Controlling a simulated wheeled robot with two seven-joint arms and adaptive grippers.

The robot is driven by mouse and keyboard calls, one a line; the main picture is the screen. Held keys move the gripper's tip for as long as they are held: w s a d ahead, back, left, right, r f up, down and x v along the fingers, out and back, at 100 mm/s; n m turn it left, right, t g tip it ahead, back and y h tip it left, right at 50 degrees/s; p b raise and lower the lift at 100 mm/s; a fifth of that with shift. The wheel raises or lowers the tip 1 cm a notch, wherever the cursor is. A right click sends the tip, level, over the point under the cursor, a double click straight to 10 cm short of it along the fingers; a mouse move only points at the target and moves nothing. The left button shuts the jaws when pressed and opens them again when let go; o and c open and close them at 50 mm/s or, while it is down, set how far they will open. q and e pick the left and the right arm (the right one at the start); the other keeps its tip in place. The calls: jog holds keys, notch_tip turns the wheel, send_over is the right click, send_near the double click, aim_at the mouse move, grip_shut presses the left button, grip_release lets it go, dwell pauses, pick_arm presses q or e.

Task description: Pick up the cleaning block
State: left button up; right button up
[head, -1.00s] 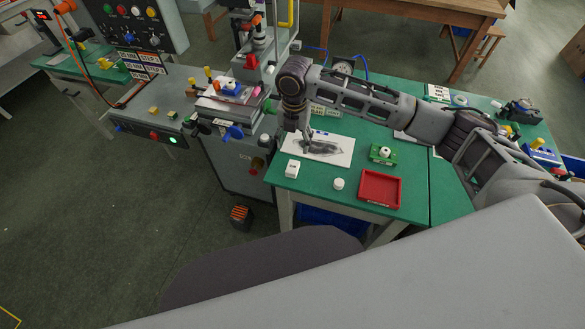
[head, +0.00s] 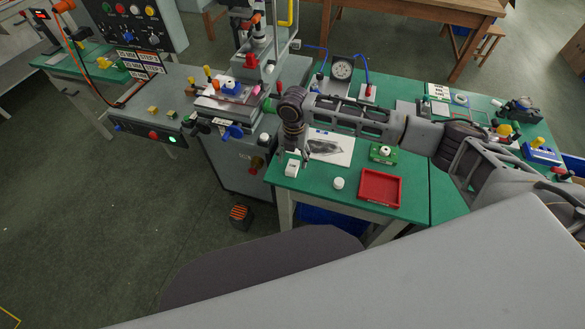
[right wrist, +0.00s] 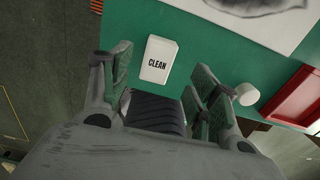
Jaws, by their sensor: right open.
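The cleaning block (head: 292,168) is a small white block at the near left corner of the green table. In the right wrist view the block (right wrist: 158,60) lies flat with "CLEAN" printed on it. My right gripper (right wrist: 162,85) is open and empty there, its fingers spread to either side with the block a little ahead between them. In the head view the right gripper (head: 296,157) hangs down over the block and partly covers it. Whether the fingertips are level with the block I cannot tell. My left gripper is not in view.
A white sheet with a grey smudge (head: 339,152) lies just right of the block. A white round cap (head: 338,183), a red tray (head: 379,189) and a green fixture (head: 383,155) stand farther right.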

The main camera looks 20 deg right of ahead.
aim_at(293, 166)
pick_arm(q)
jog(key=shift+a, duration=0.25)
pick_arm(e)
jog(key=shift+f, duration=0.2)
jog(key=f, duration=0.3)
jog(key=shift+a+f, duration=0.2)
jog(key=shift+f, duration=0.7)
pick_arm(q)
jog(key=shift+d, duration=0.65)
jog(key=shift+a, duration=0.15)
